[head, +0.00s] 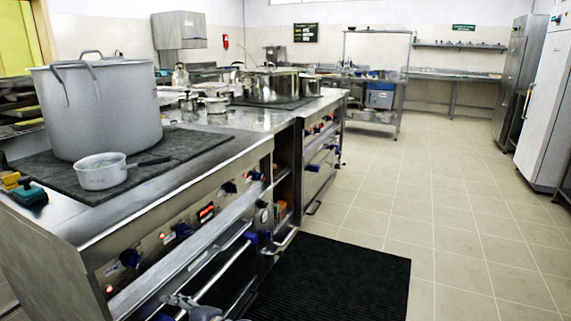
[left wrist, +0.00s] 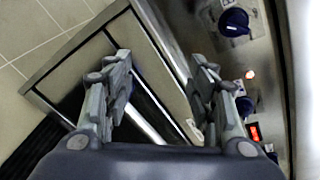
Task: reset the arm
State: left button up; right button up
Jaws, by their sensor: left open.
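My left gripper (left wrist: 160,78) is open and empty, its two grey fingers spread apart in the left wrist view. Between and beyond the fingers are the stove front and a metal bar; I cannot tell the exact distance to them. In the head view only a small grey part of the left gripper (head: 192,305) shows at the bottom edge, in front of the stove (head: 190,225). My right gripper is in neither view.
A large grey stockpot (head: 105,115) and a small saucepan (head: 102,177) stand on the stove top at left. Blue knobs (left wrist: 234,22) line the stove front. A black mat (head: 335,280) lies on the floor; the tiled floor (head: 450,220) to its right is clear.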

pick_arm(q)
jog(key=s+d+f+n+g+h, duration=0.3)
jog(key=s+f+h, duration=0.4)
jog(key=s+f, duration=1.1)
jog(key=s+d+f+n+h, duration=0.2)
jog(key=s+d+n+h, duration=0.15)
jog(key=s, duration=0.45)
jog(key=s+d+f+n+h, duration=0.3)
jog(key=s+d+h, duration=0.15)
jog(key=s, duration=0.25)
jog(key=s+a+f+g+p, duration=0.1)
jog(key=s+f+p, duration=0.2)
jog(key=s+p, duration=0.6)
jog(key=s+a+f+g+y+p, duration=0.1)
jog(key=s+f+p, duration=0.3)
jog(key=s+p, duration=0.5)
jog(key=shift+s+a, duration=0.4)
jog(key=shift+s, duration=0.4)
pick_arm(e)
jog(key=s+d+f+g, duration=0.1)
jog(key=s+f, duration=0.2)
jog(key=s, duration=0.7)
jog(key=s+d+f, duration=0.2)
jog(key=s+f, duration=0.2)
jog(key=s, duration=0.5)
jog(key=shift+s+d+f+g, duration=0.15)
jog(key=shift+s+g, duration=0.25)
